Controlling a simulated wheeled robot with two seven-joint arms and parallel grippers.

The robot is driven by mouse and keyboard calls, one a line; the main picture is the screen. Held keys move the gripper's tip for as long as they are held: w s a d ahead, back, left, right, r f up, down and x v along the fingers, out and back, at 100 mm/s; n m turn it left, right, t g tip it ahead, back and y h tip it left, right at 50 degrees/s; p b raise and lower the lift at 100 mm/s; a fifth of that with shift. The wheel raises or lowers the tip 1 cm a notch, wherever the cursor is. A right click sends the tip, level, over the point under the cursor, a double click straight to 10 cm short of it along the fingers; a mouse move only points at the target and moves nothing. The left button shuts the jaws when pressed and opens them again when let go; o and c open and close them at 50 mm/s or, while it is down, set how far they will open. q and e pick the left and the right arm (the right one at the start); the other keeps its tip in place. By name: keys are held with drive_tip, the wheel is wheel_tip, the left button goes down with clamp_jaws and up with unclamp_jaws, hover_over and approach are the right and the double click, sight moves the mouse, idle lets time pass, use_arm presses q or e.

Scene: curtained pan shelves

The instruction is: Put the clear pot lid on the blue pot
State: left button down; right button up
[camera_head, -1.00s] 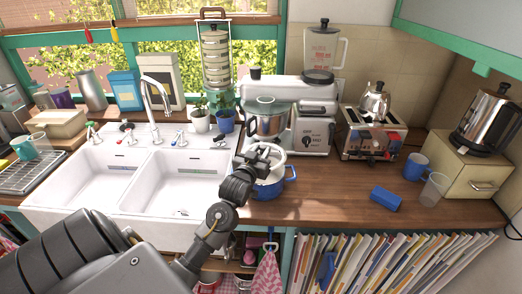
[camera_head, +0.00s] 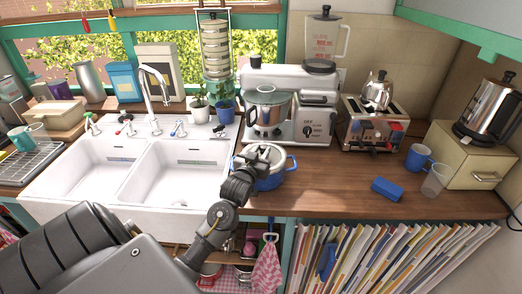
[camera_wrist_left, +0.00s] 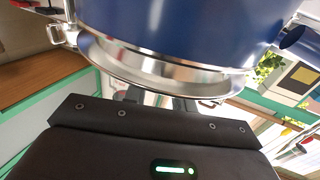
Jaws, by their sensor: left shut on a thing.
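The blue pot (camera_head: 272,182) stands on the wooden counter just right of the sink, with a blue handle at its right. The clear pot lid (camera_head: 274,154), with a pale silver rim, is over the pot's mouth. My left gripper (camera_head: 260,163) reaches in over the front of the pot and is shut on the lid, partly covering it. The left wrist view shows the blue pot wall (camera_wrist_left: 190,28) close up and the lid's shiny rim (camera_wrist_left: 165,72) against it. I cannot tell whether the lid sits fully on the pot. My right gripper is not in view.
The white double sink (camera_head: 130,180) lies to the left. A silver mixer (camera_head: 290,95) stands close behind the pot, with a toaster (camera_head: 372,125) further right. A blue sponge (camera_head: 387,189), blue mug (camera_head: 419,157) and clear cup (camera_head: 435,181) are at the right.

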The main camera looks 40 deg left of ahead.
use_arm(q)
drive_tip(key=shift+f+b, duration=0.35)
drive_tip(key=shift+f, duration=0.4)
idle(0.7)
drive_tip(key=c, duration=1.1)
unclamp_jaws()
drive_tip(key=shift+s, duration=0.1)
drive_tip(key=b+v, duration=0.3)
drive_tip(key=v, duration=0.7)
drive_tip(key=shift+s+d, duration=0.15)
drive_tip(key=shift+s, duration=0.15)
